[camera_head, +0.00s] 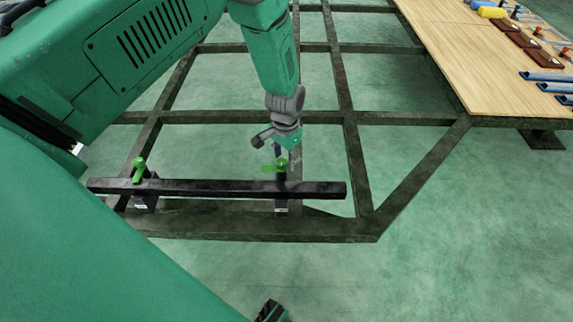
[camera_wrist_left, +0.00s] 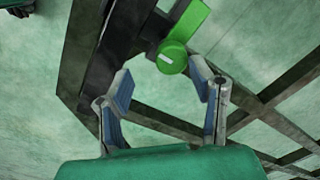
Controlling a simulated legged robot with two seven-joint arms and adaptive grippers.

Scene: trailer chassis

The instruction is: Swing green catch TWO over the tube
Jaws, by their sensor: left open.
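A long black tube (camera_head: 215,187) lies across two stands on the near beam of the frame. A green catch (camera_head: 281,164) is at the right stand, its arm pointing left. Another green catch (camera_head: 139,168) is at the left stand. I cannot read which is numbered two. My left gripper (camera_head: 272,146) is just above the right catch. In the left wrist view the gripper (camera_wrist_left: 163,88) is open, with the round green knob (camera_wrist_left: 172,57) of the catch just beyond the gap between its blue-padded fingers. The fingers look clear of the knob. My right gripper is not seen.
A dark metal frame (camera_head: 362,170) of crossing beams stands over the green floor. A wooden table (camera_head: 470,60) at the right holds blue tubes (camera_head: 546,77), brown blocks (camera_head: 522,41) and a yellow item (camera_head: 491,12). The floor at the lower right is clear.

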